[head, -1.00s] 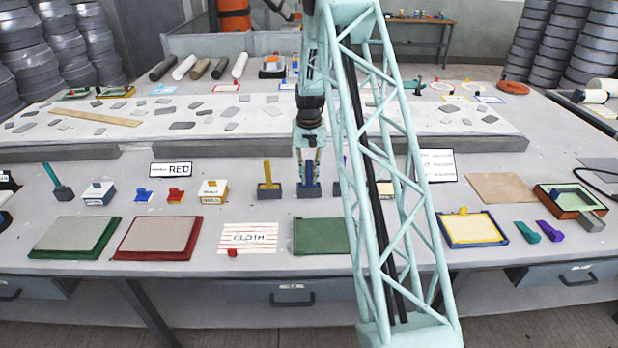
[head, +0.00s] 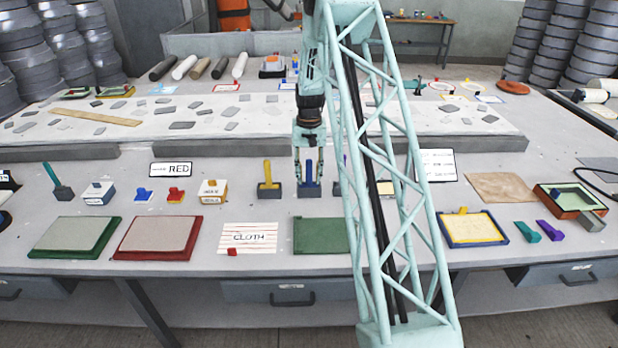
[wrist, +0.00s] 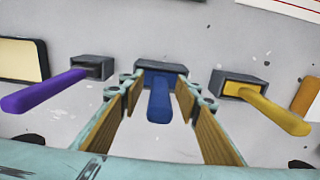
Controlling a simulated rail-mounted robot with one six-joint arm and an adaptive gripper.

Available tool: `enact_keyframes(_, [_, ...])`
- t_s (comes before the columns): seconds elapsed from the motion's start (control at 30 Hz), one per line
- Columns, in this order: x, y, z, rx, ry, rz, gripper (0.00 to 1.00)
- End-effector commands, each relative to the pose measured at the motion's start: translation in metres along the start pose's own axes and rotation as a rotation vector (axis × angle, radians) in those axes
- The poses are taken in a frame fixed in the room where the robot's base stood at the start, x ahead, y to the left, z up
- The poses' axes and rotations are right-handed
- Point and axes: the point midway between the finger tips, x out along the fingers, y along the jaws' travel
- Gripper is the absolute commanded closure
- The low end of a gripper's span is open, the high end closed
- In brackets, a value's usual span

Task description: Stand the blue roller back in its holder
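The blue roller (head: 308,172) stands upright in its dark holder (head: 309,192), in the middle of the bench. In the wrist view the blue handle (wrist: 159,100) points toward the camera, with the blue roller end in the grey holder (wrist: 178,67) behind it. My gripper (head: 310,178) is low over the holder, its fingers on either side of the handle. The wrist view shows my gripper (wrist: 158,105) open, with a gap between the handle and each finger pad. The bottom of the roller inside the holder is hidden.
A yellow roller (head: 267,175) stands in a holder just left; a purple roller (wrist: 45,92) stands on the other side. A green board (head: 320,237) lies in front. A long pale slab (head: 250,125) lies behind. My lattice arm hides part of the bench on the right.

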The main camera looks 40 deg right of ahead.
Motion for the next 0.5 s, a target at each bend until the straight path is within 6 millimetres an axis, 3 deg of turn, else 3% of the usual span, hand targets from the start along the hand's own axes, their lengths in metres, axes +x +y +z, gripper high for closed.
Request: enact_keyframes(0.5, [-0.0092, 0.0000, -0.0002, 0.000, 0.000, 0.000, 0.70])
